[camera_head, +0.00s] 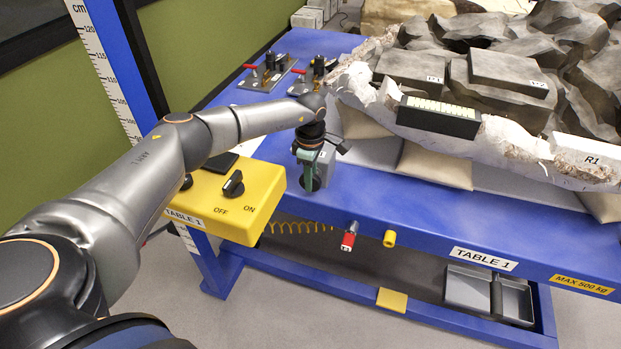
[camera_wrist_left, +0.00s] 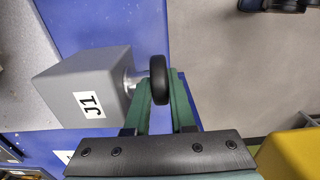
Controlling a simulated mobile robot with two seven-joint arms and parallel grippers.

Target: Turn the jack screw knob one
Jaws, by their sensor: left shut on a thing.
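The jack (camera_wrist_left: 85,85) is a grey block labelled J1 on the blue table. Its knob (camera_wrist_left: 158,78) is a black disc on a short metal shaft at the block's side. In the left wrist view my left gripper (camera_wrist_left: 160,92) has its green fingers on either side of the knob and is shut on it. In the head view my left gripper (camera_head: 309,178) points down at the front edge of the table. The grey jack (camera_head: 327,163) shows just right of it, partly hidden by the gripper, and the knob is hidden there. My right gripper is in neither view.
A yellow switch box (camera_head: 255,205) with OFF and ON marks sits left of the gripper. The fossil block (camera_head: 390,100) in its white jacket rests on cushions (camera_head: 432,164) at the right. Valves with red handles (camera_head: 276,67) stand behind.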

